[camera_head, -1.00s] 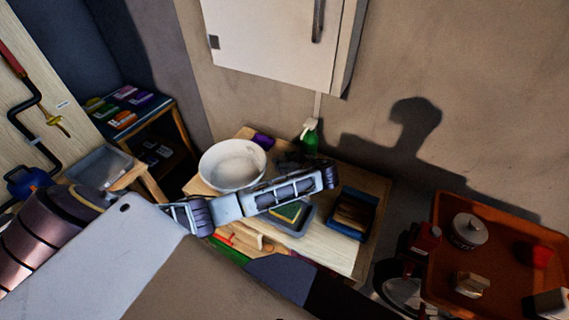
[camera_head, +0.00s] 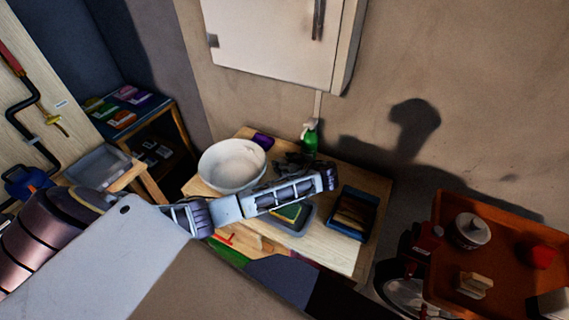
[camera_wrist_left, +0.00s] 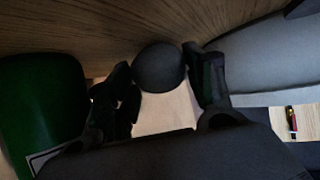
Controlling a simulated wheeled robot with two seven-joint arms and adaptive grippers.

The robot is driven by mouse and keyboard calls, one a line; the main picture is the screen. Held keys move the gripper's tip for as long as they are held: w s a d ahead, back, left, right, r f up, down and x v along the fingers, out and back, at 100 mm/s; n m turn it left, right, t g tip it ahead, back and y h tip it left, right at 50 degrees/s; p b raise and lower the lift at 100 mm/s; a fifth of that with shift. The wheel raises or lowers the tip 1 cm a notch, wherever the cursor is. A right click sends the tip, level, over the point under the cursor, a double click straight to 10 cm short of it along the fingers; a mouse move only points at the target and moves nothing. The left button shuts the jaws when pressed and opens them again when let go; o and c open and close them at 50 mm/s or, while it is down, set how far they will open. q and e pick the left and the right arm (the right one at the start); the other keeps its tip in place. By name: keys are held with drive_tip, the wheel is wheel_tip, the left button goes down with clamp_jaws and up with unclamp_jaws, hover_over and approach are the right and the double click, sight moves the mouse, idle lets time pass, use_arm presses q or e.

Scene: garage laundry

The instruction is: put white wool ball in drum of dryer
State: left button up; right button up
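A round ball (camera_wrist_left: 160,67), dark in shadow so that its colour does not show, sits between the fingertips of my left gripper (camera_wrist_left: 158,80) in the left wrist view. The fingers are apart, one on each side of it. A narrow gap seems to show on the left; I cannot tell if the right finger touches it. In the head view my left gripper (camera_head: 291,161) is a dark shape behind my forearm, over the table between the white bowl and the green bottle. The ball is hidden there. I see no dryer drum and no right gripper.
The white bowl (camera_head: 232,164) and green bottle (camera_head: 310,139) stand close on either side of my left gripper. The wooden table (camera_head: 325,245) also holds a blue tray (camera_head: 371,203). A white cabinet (camera_head: 270,40) hangs above. An orange tray (camera_head: 500,245) is at right.

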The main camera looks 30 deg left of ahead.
use_arm(q)
drive_tip(key=shift+r, duration=0.2)
drive_tip(key=v, duration=0.9)
drive_tip(key=shift+d, duration=0.25)
drive_tip(key=shift+s+d+r, duration=0.2)
drive_tip(key=shift+d+r, duration=0.15)
drive_tip(key=shift+d, duration=0.2)
drive_tip(key=shift+s+d+r, duration=0.2)
drive_tip(key=shift+d+r, duration=0.1)
drive_tip(key=shift+d, duration=0.15)
